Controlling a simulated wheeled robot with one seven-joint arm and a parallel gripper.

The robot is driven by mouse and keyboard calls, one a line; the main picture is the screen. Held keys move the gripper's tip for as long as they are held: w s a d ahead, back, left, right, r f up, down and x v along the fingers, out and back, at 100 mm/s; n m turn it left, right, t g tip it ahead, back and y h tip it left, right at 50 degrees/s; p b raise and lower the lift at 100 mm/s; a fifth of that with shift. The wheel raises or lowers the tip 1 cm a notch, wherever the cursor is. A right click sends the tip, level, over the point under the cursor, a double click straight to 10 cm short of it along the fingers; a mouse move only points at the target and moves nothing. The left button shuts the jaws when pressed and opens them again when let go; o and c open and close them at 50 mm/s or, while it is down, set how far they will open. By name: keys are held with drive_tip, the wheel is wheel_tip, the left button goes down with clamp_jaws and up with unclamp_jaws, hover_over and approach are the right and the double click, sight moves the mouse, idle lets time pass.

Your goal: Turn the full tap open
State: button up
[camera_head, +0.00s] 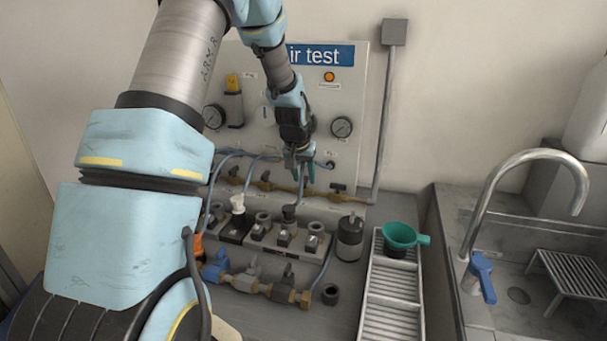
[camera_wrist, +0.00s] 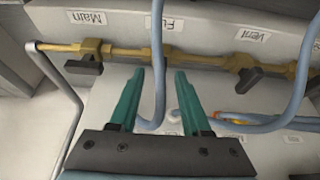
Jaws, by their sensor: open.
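My gripper (camera_head: 303,174) is open in front of the brass pipe on the test panel, its two green fingers apart. In the wrist view, the fingertips (camera_wrist: 148,72) are just short of the pipe (camera_wrist: 205,58), near a partly covered label beginning "Fu" (camera_wrist: 174,22). A blue hose passes between the fingers. I cannot make out a separate handle or any contact. The main tap (camera_wrist: 84,67) and vent tap (camera_wrist: 262,77), with dark handles, sit to either side.
A green funnel (camera_head: 402,235) sits on a slatted rack (camera_head: 389,300). A sink tap (camera_head: 490,205) stands at right.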

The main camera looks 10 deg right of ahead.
drive_tip(key=shift+f, duration=0.1)
clamp_jaws()
idle(0.3)
